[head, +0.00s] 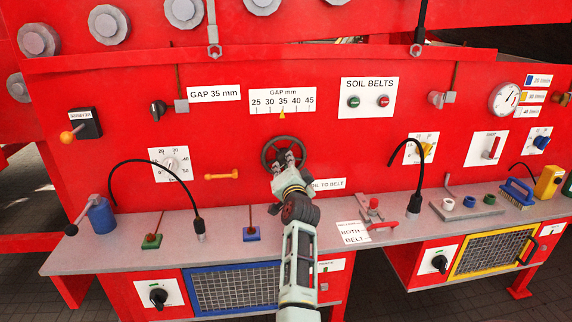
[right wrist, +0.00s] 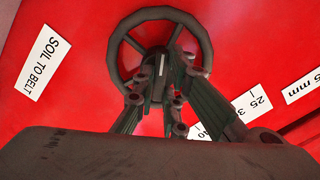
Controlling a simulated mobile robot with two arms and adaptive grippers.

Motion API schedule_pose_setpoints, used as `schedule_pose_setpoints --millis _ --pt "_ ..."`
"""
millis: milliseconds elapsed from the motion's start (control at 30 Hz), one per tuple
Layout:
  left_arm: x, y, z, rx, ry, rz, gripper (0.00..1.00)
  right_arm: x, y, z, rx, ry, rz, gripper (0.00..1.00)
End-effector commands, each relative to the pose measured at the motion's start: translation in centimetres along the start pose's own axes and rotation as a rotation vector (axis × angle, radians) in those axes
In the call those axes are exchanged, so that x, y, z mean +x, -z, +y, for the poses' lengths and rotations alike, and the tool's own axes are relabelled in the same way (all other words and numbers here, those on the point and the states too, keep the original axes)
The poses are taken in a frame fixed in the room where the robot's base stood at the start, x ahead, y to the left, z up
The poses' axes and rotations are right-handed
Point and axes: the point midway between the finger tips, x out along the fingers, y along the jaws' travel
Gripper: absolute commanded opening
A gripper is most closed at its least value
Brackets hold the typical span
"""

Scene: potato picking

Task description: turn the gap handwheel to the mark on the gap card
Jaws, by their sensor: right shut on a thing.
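The dark gap handwheel (head: 284,138) is mounted on the red panel below the white gap scale (head: 283,102). In the right wrist view the fingers (right wrist: 162,85) close at the hub, inside the wheel's rim (right wrist: 204,45); the fingers partly hide the hub. My left gripper is not in view.
A grey shelf (head: 240,222) runs below the panel. A black bent hose (head: 160,163) stands to the left and another (head: 403,145) to the right. A "SOIL TO BELT" label (head: 328,184) is close to my right wrist. An orange handle (head: 221,175) is left of the wheel.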

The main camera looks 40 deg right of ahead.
Motion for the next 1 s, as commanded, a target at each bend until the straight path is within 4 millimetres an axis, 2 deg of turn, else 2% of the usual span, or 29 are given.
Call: schedule_pose_setpoints --millis 367,900,933,1000 --pt "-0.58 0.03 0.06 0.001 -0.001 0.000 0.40 0.00 -0.12 0.05 0.154 -0.002 -0.003 0.00" --pt "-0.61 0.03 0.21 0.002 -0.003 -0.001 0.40 -0.01 -0.13 0.09 0.174 -0.002 -0.003 0.00" --pt "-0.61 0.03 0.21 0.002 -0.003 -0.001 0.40 -0.01 -0.13 0.09 0.174 -0.002 -0.003 0.13" --pt "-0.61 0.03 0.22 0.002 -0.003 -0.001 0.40 -0.01 -0.12 0.08 0.173 -0.002 -0.003 0.19"
